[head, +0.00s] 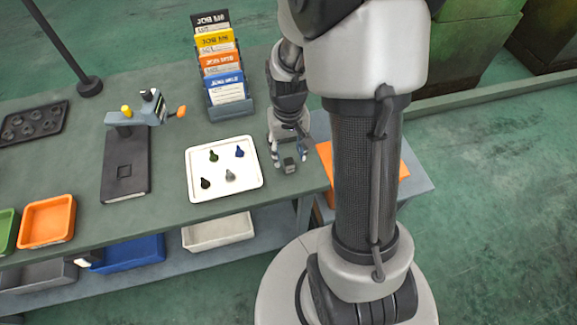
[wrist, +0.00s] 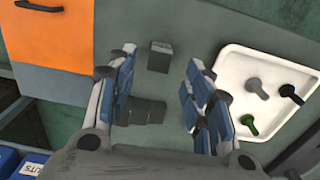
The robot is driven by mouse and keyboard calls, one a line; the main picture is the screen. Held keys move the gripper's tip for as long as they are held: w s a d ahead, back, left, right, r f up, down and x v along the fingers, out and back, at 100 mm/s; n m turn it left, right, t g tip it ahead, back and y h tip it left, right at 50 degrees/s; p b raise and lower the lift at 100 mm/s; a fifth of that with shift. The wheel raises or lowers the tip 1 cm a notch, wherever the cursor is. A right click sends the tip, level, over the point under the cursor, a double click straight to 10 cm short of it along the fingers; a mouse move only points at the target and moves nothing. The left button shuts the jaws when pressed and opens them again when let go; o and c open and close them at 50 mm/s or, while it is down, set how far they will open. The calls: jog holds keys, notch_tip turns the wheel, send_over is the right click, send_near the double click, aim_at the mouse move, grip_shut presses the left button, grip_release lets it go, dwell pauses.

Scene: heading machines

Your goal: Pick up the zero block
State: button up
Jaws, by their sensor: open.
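The zero block looks to be the small dark grey block (head: 289,165) on the green bench top, near its right end and just right of the white tray. In the wrist view the block (wrist: 160,57) lies apart from the fingers, around the line between their tips and slightly beyond. My gripper (head: 289,154) is open and empty, pointing down at the block. In the wrist view my gripper (wrist: 162,72) has its blue-padded fingers spread wide to either side. A dark stepped shape (wrist: 142,110) shows between the fingers; I cannot tell whether it is an object or a shadow.
A white tray (head: 196,189) with several small pegs lies left of the block. A card rack (head: 231,109) stands behind. A dark gauge stand (head: 125,165) and orange bin (head: 47,221) are further left. An orange panel (wrist: 50,35) lies beyond the bench edge.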

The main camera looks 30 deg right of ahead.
aim_at(289, 161)
notch_tip(289, 161, down, 5)
jog(key=shift+s+f+b, duration=0.1)
jog(key=shift+f+b, duration=0.1)
jog(key=shift+b, duration=1.05)
jog(key=shift+r, duration=0.1)
jog(key=shift+c, duration=0.6)
grip_shut()
